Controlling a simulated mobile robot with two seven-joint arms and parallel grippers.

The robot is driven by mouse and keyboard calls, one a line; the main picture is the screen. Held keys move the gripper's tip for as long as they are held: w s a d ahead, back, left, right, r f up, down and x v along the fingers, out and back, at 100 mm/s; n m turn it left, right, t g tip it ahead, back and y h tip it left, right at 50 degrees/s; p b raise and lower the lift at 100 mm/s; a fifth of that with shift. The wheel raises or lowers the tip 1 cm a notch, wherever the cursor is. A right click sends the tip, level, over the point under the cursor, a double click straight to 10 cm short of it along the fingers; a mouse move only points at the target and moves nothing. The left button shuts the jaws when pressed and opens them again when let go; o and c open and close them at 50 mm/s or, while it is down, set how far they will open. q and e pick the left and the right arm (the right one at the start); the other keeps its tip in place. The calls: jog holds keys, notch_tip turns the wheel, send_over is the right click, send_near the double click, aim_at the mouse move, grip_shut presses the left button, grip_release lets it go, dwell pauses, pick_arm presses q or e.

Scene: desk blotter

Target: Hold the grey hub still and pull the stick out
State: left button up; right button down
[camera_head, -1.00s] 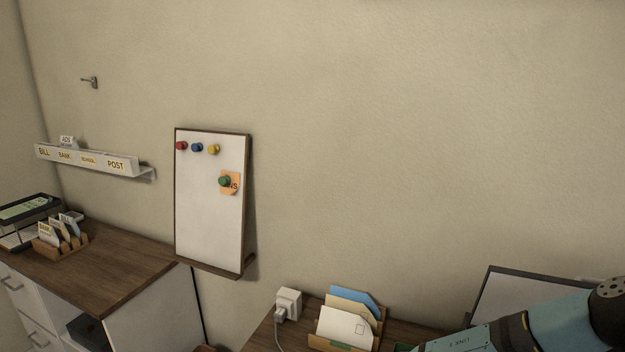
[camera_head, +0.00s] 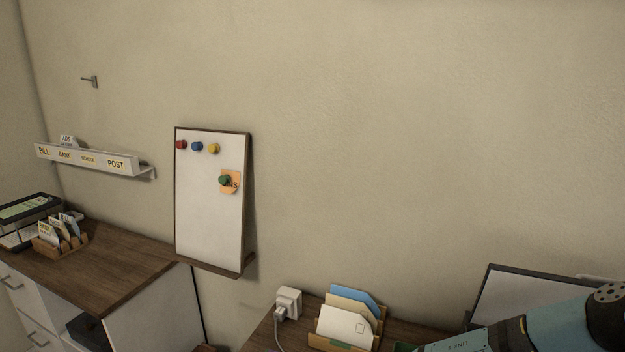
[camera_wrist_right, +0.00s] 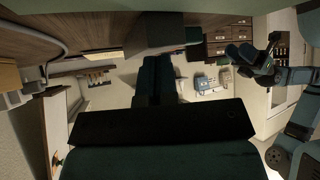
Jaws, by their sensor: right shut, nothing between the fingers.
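I cannot make out the grey hub or the stick for certain in either view. In the right wrist view my right gripper (camera_wrist_right: 157,62) points up the picture, its dark fingers shut with nothing between them. A dark grey block (camera_wrist_right: 160,30) shows just past the fingertips, under the wooden surface; I cannot tell what it is. Part of my other arm, with what looks like my left gripper (camera_wrist_right: 240,57), shows at the right of that view, apart from the right gripper; its jaws are unclear. In the head view only my right forearm shows, at the lower right.
In the head view, a letter holder (camera_head: 345,325) and a white plug adapter (camera_head: 288,303) stand at the desk's back. A dark-framed board (camera_head: 520,293) is partly behind my right arm.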

jog(key=shift+s+f, duration=0.15)
jog(key=shift+f, duration=0.1)
